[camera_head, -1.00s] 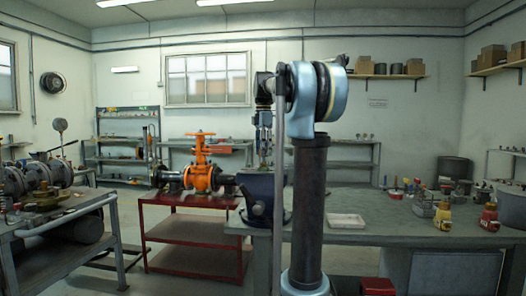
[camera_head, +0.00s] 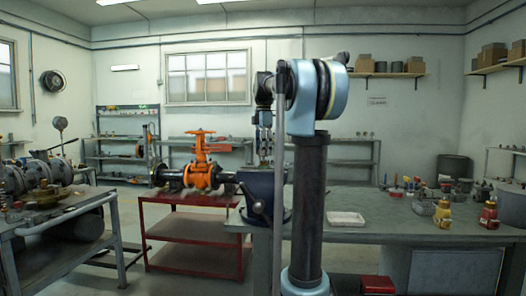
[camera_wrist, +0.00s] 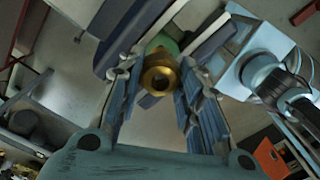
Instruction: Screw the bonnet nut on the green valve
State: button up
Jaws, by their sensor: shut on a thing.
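In the wrist view, a brass bonnet nut (camera_wrist: 158,76) with a dark round bore sits between the two fingers of my gripper (camera_wrist: 160,66). The fingers are shut on it from both sides. A small part of the green valve (camera_wrist: 162,43) shows just behind the nut, close to the grey vise jaws (camera_wrist: 210,43). Whether the nut's thread is engaged cannot be seen. In the head view, my gripper (camera_head: 265,150) points down above the dark blue vise (camera_head: 262,184) at the left end of the bench. The nut and green valve are too small or hidden there.
The grey bench (camera_head: 385,220) carries a white tray (camera_head: 346,219) and, farther right, yellow (camera_head: 442,215) and red (camera_head: 489,216) bottles. An orange valve (camera_head: 202,174) stands on a red cart (camera_head: 195,230) left of the vise. Another workbench (camera_head: 65,225) is at far left.

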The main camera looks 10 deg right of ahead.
jog(key=shift+f, duration=1.6)
dwell(2.6)
jog(key=o, duration=1.2)
jog(key=shift+r, duration=0.15)
jog(key=shift+r, duration=3.4)
